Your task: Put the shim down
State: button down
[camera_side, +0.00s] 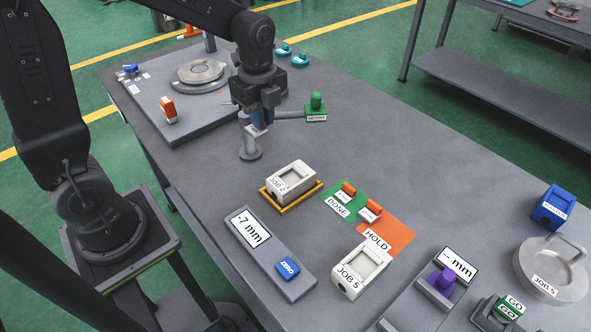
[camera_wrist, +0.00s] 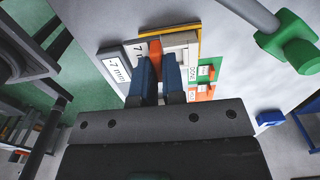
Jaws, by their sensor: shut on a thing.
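My gripper (camera_side: 259,124) is in the air above the table, past the JOB 2 box. It is shut on the shim, a small piece whose pale lower end (camera_side: 257,131) shows under the fingers in the side view. In the wrist view an orange part (camera_wrist: 155,50) shows between the blue fingertips (camera_wrist: 160,75), and the fingers hide much of it. The white JOB 2 box (camera_side: 291,181) sits in a yellow frame. Two orange-and-white tags lie on the green DONE mat (camera_side: 335,206) and the orange HOLD mat (camera_side: 395,238).
A grey post (camera_side: 250,151) stands close below my gripper, and a green HEIGHT knob (camera_side: 316,108) is to its right. A -7 mm display panel (camera_side: 249,228), the JOB 5 box (camera_side: 359,271) and a flanged disc (camera_side: 200,73) stand around. The table's right-back stretch is clear.

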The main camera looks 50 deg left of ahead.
send_over(298, 179)
notch_tip(298, 179, down, 5)
jog(key=shift+f, duration=2.15)
